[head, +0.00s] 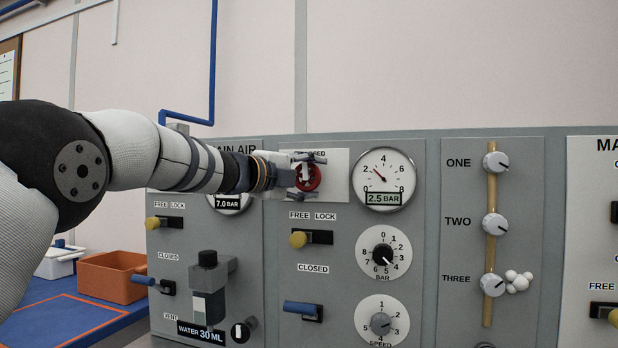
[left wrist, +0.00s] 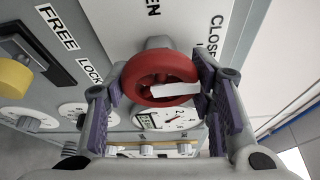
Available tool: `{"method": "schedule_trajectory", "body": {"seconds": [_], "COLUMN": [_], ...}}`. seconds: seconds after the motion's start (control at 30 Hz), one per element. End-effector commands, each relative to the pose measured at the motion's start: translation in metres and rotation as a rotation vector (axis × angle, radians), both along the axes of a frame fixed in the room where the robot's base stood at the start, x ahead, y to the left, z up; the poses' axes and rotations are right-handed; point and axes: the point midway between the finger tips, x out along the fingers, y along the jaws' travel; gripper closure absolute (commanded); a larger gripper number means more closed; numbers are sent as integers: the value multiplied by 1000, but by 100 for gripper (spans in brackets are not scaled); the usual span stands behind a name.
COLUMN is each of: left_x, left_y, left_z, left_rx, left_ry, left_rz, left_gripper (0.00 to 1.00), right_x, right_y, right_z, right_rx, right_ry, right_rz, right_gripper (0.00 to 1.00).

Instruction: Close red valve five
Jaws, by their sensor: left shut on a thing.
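The red valve (head: 313,181) is a round red wheel on a white plate at the top of the middle panel. In the left wrist view, the red valve (left wrist: 150,68) shows a white pointer bar. Lettering ending in "EN" and a partly cut "CLOSED" label are behind it. My left gripper (head: 308,172) reaches it from the left and partly hides it. In the left wrist view, the left gripper (left wrist: 163,88) has one finger on each side of the wheel, shut on its rim. No number five is readable on it. My right gripper is not in view.
A pressure gauge (head: 383,180) reading 2.5 BAR is just right of the valve. Below are a yellow-knobbed lock (head: 298,239), a blue lever (head: 300,307) and a BAR dial (head: 383,257). An orange bin (head: 112,277) stands on the blue table at left.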

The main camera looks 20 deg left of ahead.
Motion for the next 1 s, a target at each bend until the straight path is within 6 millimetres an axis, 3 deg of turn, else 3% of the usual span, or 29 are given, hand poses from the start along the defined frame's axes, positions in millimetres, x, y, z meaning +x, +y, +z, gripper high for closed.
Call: {"method": "schedule_trajectory", "body": {"seconds": [0.77, 0.8, 0.9, 1.0], "left_x": [0, 0, 0, 0], "left_y": [0, 0, 0, 0], "left_z": [2, 2, 2, 1], "left_rx": [94, 94, 93, 93], "left_ry": [-8, -8, -7, -6], "left_rz": [0, 0, 0, 1], "left_gripper": [78, 46, 29, 29], "right_x": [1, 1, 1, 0], "right_y": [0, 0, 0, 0], "right_z": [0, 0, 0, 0], "right_rx": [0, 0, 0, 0], "right_ry": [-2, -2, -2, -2], "right_rz": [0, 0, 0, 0], "right_gripper": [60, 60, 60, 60]}}
